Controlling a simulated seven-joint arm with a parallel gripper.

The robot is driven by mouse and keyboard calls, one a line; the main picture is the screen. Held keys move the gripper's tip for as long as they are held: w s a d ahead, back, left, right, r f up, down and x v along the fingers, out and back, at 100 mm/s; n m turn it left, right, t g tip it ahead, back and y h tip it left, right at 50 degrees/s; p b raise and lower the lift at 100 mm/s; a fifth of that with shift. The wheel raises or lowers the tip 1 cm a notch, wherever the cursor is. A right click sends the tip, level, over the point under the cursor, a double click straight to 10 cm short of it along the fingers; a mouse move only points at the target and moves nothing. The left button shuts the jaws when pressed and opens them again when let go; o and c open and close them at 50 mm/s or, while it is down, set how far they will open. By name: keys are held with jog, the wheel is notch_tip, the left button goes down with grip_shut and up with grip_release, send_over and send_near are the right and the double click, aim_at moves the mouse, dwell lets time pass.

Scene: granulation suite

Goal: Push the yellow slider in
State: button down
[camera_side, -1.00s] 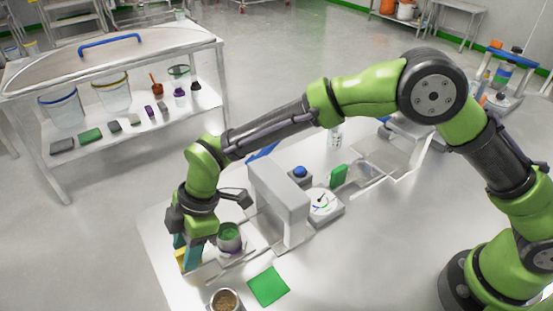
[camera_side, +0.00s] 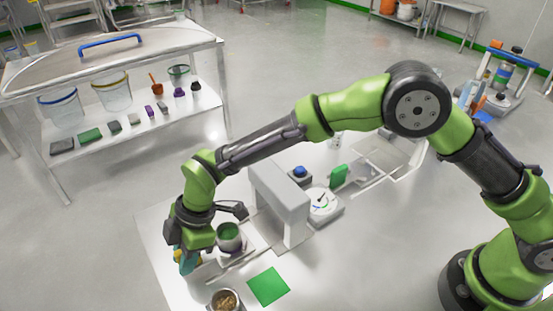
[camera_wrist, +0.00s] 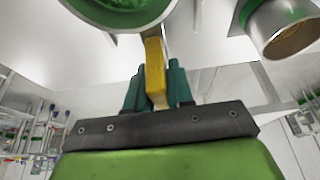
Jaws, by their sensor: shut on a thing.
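The yellow slider (camera_wrist: 155,58) is a narrow upright bar in the wrist view, running up toward the underside of a round container with green contents. My gripper (camera_wrist: 156,80) has its teal fingers on either side of the slider and is shut on it. In the side view my gripper (camera_side: 187,262) points down at the left end of the bench. Only a bit of yellow (camera_side: 177,256) shows by the fingers there. The slider's far end and its seat are hidden.
The container with green contents (camera_side: 229,238) stands just right of my gripper. A metal cup of brown granules (camera_side: 225,300) is at the front, near a green square (camera_side: 268,286). A grey block-shaped machine (camera_side: 281,199) and a dial (camera_side: 322,204) stand further right.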

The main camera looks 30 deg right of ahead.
aim_at(201, 258)
jog(key=d, duration=0.4)
jog(key=shift+d, duration=0.1)
jog(key=c, duration=1.1)
grip_release()
jog(key=v, duration=1.7)
